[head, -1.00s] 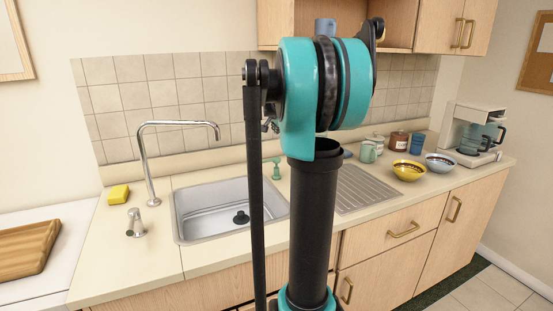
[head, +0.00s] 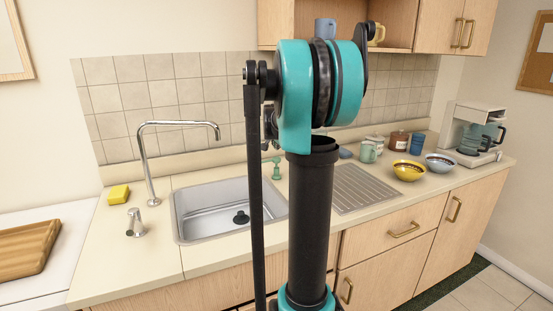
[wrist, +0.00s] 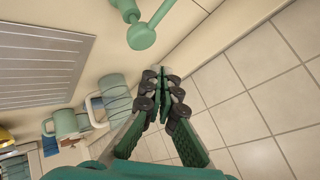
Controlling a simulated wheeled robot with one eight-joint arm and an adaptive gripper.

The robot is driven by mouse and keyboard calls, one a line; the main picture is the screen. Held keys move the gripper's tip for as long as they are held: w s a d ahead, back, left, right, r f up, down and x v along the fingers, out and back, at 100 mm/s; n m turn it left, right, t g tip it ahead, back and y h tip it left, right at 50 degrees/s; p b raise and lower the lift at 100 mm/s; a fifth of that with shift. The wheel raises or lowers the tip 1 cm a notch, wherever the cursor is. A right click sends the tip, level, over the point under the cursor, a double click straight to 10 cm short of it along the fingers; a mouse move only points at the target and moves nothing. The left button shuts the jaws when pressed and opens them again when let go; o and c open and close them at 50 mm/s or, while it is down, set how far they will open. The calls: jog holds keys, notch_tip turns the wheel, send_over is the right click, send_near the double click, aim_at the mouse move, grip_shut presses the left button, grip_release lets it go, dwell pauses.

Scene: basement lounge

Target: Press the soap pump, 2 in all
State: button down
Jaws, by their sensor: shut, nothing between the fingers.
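The soap pump (head: 276,168) is a small green dispenser standing upright on the counter behind the sink, partly framed by my arm in the head view. In the wrist view the green pump (wrist: 141,36) shows at the top edge, cut off by the frame. My gripper (wrist: 164,88) is shut and empty, with its dark green fingertips together. In the wrist picture the fingertips are below and right of the pump, with a visible gap. I cannot tell their height over it. In the head view my arm hides most of the gripper.
The sink (head: 215,228) has a tall chrome faucet (head: 148,165) at its left. A ribbed drainboard (head: 362,190), a green mug (head: 369,151), jars and two bowls, one yellow (head: 409,170), stand to the right. The tiled wall (wrist: 265,95) is close to the gripper.

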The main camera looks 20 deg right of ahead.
jog(key=shift+f, duration=0.95)
jog(key=shift+f, duration=0.2)
dwell(0.7)
jog(key=shift+f, duration=0.25)
jog(key=shift+f, duration=1)
dwell(1.2)
jog(key=shift+r, duration=1.4)
jog(key=shift+r, duration=0.1)
jog(key=shift+r, duration=2.45)
